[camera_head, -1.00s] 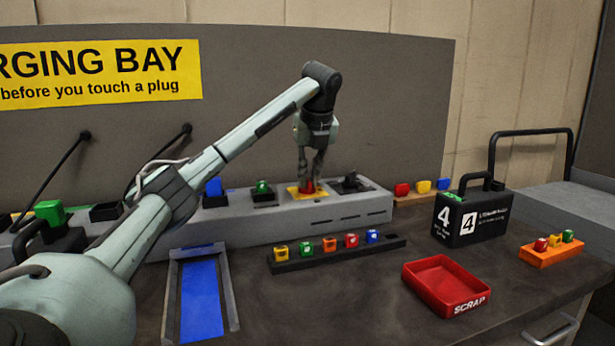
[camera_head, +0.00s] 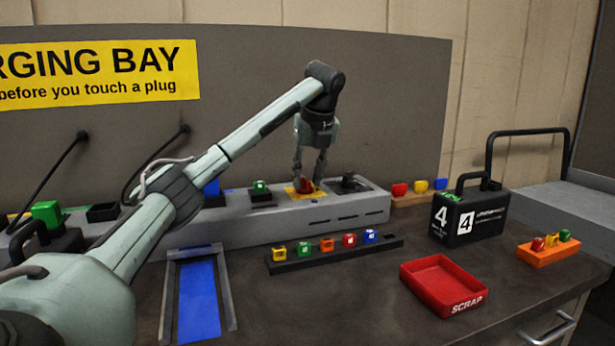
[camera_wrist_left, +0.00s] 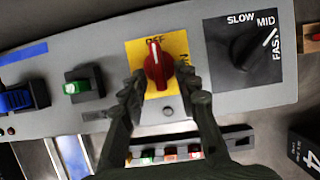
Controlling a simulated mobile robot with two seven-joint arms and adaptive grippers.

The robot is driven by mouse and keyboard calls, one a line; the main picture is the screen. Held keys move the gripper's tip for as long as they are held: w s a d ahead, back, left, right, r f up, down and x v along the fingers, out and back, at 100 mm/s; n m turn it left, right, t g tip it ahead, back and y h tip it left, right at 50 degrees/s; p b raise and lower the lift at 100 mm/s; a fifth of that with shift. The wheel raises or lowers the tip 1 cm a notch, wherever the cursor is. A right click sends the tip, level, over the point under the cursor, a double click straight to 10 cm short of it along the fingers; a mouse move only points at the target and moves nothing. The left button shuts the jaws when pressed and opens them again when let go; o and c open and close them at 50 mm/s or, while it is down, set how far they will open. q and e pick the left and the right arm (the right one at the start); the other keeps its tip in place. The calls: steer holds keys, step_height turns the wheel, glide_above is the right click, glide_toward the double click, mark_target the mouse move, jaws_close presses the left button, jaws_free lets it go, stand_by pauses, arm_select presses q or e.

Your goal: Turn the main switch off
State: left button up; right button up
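The main switch is a red rotary knob (camera_head: 305,186) on a yellow plate (camera_wrist_left: 137,57) set in the grey console. In the left wrist view the red knob (camera_wrist_left: 158,68) stands nearly upright, its white mark pointing up at the word OFF; the word ON is at the right of the plate. My left gripper (camera_head: 309,183) is over the switch with its fingers spread apart, one on each side of the knob. In the left wrist view the fingertips (camera_wrist_left: 164,82) show gaps to the knob. My right gripper is not in view.
A black SLOW/MID/FAST dial (camera_wrist_left: 255,55) is right of the switch, and a green rocker (camera_wrist_left: 77,88) is left. In front are a rack of coloured plugs (camera_head: 335,253), a red scrap tray (camera_head: 418,290) and a black battery case (camera_head: 485,225).

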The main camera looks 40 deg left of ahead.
arm_select(q)
steer(key=v, duration=1.2)
steer(key=shift+s+f, duration=0.1)
stand_by(0.6)
